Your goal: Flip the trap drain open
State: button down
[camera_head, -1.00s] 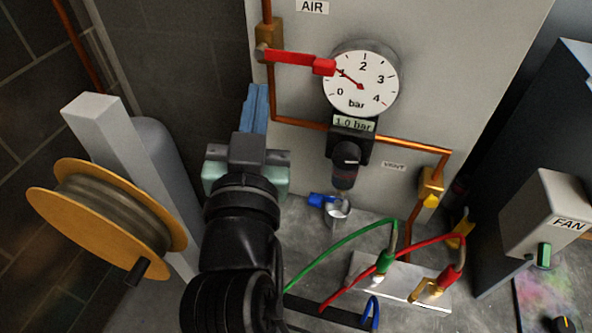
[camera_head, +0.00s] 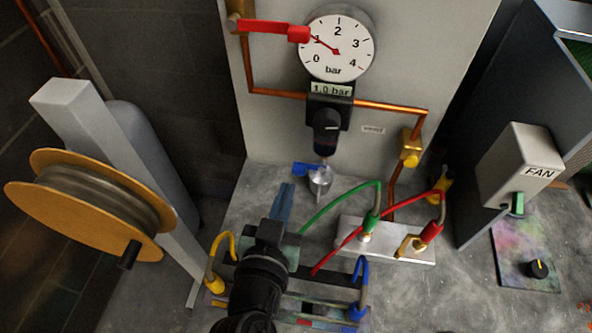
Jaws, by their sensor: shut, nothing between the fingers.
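The trap drain shows as a small blue lever (camera_head: 304,169) under the dark regulator and trap body (camera_head: 327,128). The lever points left, roughly level. A small silvery cup (camera_head: 320,182) sits just below it. My gripper (camera_head: 288,188) is shut and empty, its blue-grey fingers pointing up the picture toward the panel. In the picture the fingertips are just below and left of the blue lever. A small gap shows between them, and I see no contact.
The panel carries a red-handled valve (camera_head: 270,27), a gauge (camera_head: 337,44) near 1 bar and copper pipe. Green (camera_head: 345,197) and red (camera_head: 390,212) hoses arch to the right of my gripper. A hose reel (camera_head: 85,205) stands left; the fan box (camera_head: 520,165) is right.

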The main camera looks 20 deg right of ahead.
jog(key=p, duration=0.3)
send_over(309, 167)
jog(key=s+a, duration=0.3)
jog(key=a, duration=0.1)
jog(key=f, duration=0.2)
jog(key=shift+w+f+b, duration=0.15)
jog(key=shift+w+f, duration=0.05)
jog(key=shift+f, duration=0.9)
jog(key=shift+w+f+b, duration=0.15)
jog(key=shift+w+f, duration=0.05)
jog(key=shift+f, duration=0.85)
jog(key=shift+w+a+f+n+h+b, duration=0.15)
jog(key=shift+f+n+h+b, duration=0.2)
jog(key=shift+n+b, duration=0.45)
